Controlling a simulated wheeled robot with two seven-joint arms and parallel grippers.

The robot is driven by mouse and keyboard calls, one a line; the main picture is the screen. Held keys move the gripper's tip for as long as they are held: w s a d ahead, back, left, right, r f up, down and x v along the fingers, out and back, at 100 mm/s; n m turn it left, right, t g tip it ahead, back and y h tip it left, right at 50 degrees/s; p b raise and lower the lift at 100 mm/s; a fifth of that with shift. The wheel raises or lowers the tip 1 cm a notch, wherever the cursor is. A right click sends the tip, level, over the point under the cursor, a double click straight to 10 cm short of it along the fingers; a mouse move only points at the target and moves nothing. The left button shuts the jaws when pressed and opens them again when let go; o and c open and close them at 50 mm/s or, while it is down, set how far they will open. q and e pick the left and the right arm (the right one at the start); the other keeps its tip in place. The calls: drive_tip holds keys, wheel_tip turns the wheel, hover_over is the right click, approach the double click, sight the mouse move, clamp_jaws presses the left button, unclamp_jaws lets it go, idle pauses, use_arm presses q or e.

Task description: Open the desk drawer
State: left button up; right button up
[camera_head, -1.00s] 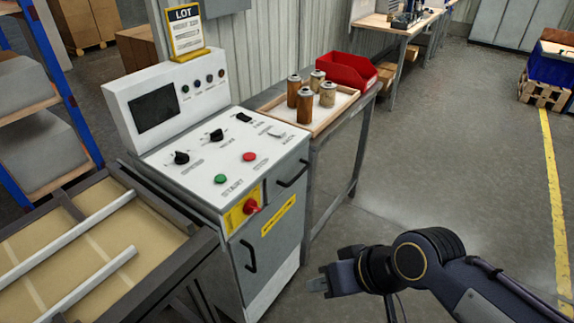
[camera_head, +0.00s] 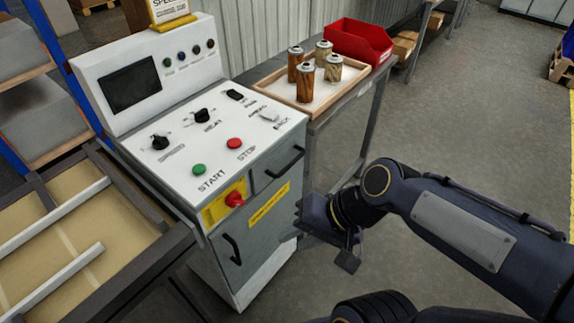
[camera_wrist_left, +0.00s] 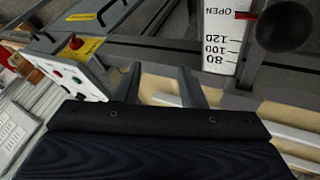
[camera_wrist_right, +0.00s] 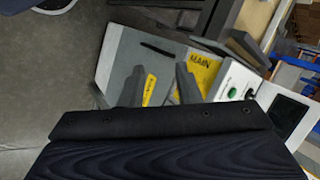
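The grey-white control desk (camera_head: 255,255) stands at centre left. Its drawer (camera_head: 262,172) is at the upper right of the front, with a black bar handle (camera_head: 285,162), and looks shut. Below it is a door with its own black handle (camera_head: 232,248). My right gripper (camera_head: 325,235) is just right of the desk front, below the drawer handle's level and apart from it. Its fingers (camera_wrist_right: 160,88) are spread and empty in the right wrist view, where the drawer handle is hidden. My left gripper (camera_wrist_left: 162,88) is open and empty in its wrist view, outside the head view.
A yellow plate with a red switch (camera_head: 235,199) sits left of the drawer. A side table's wooden tray (camera_head: 268,84) holds several cartridges near a red bin (camera_head: 358,42). A dark frame (camera_head: 165,262) stands left. A scale (camera_wrist_left: 225,40) and black knob (camera_wrist_left: 285,25) are near my left gripper.

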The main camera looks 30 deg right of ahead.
drive_tip(key=w+a+m+y, duration=0.1)
drive_tip(key=w+m+y, duration=0.3)
drive_tip(key=m, duration=0.5)
drive_tip(key=m+t+h, duration=0.4)
drive_tip(key=m+t, duration=0.6)
drive_tip(key=m, duration=2.3)
approach(287, 166)
drive_tip(key=w+f, duration=0.1)
drive_tip(key=w, duration=0.1)
drive_tip(key=x, duration=0.5)
drive_tip(key=p+x, duration=0.1)
drive_tip(key=x, duration=0.2)
drive_tip(key=shift+s+a, duration=0.1)
drive_tip(key=shift+a, duration=0.25)
drive_tip(key=shift+c, duration=0.3)
clamp_jaws()
